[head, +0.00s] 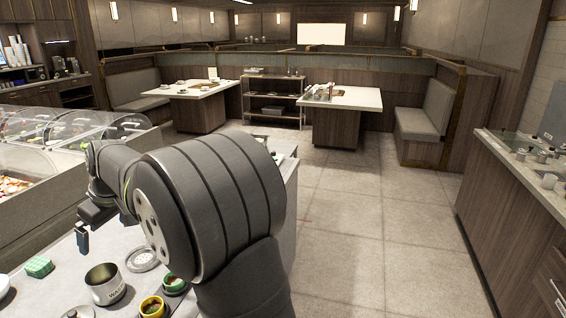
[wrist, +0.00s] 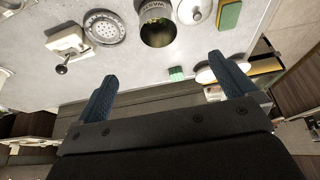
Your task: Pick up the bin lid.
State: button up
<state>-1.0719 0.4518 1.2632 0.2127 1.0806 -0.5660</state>
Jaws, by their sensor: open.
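The bin lid (head: 78,313) is a silver disc with a knob, cut off by the bottom edge of the head view. In the wrist view the lid (wrist: 193,12) lies flat on the counter at the top, beside the bin. The bin (head: 106,285) is a metal can with dark lettering; it stands open, and its mouth shows in the wrist view (wrist: 157,33). My gripper (wrist: 162,68) is open with nothing between its blue fingers, apart from the lid. In the head view a blue finger (head: 82,238) hangs above the counter, behind the bin and lid.
A green block (head: 38,266) and a perforated metal disc (head: 142,260) lie near the bin. Yellow (head: 152,307) and green (head: 174,286) sauce containers stand to its right. A green-yellow sponge (wrist: 230,14) lies right of the lid. A glass-covered food case (head: 60,150) borders the counter.

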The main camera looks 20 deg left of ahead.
dwell(0.3)
jog(key=s+a+f+m+t+h, duration=0.1)
jog(key=s+a+f+m, duration=0.2)
jog(key=s, duration=0.2)
jog(key=s+a+f+m+t, duration=0.1)
jog(key=s+a+f+m, duration=0.1)
jog(key=s+m, duration=0.3)
jog(key=s+a+f+m+t+h, duration=0.1)
jog(key=s+a+f+m+t, duration=0.15)
jog(key=s, duration=0.35)
send_over(71, 318)
jog(key=s+d, duration=0.1)
jog(key=s, duration=0.1)
jog(key=shift+g, duration=0.45)
notch_tip(71, 318, down, 11)
jog(key=shift+w+d+f, duration=0.1)
jog(key=shift+w+f, duration=0.05)
jog(key=shift+f, duration=0.05)
jog(key=shift+x, duration=2.75)
jog(key=shift+d, duration=0.1)
jog(key=c, duration=0.8)
notch_tip(71, 318, up, 9)
jog(key=w+d+r, duration=0.2)
jog(key=w+r, duration=0.4)
jog(key=w, duration=0.4)
jog(key=shift+w+f, duration=0.15)
jog(key=shift+f, duration=2.85)
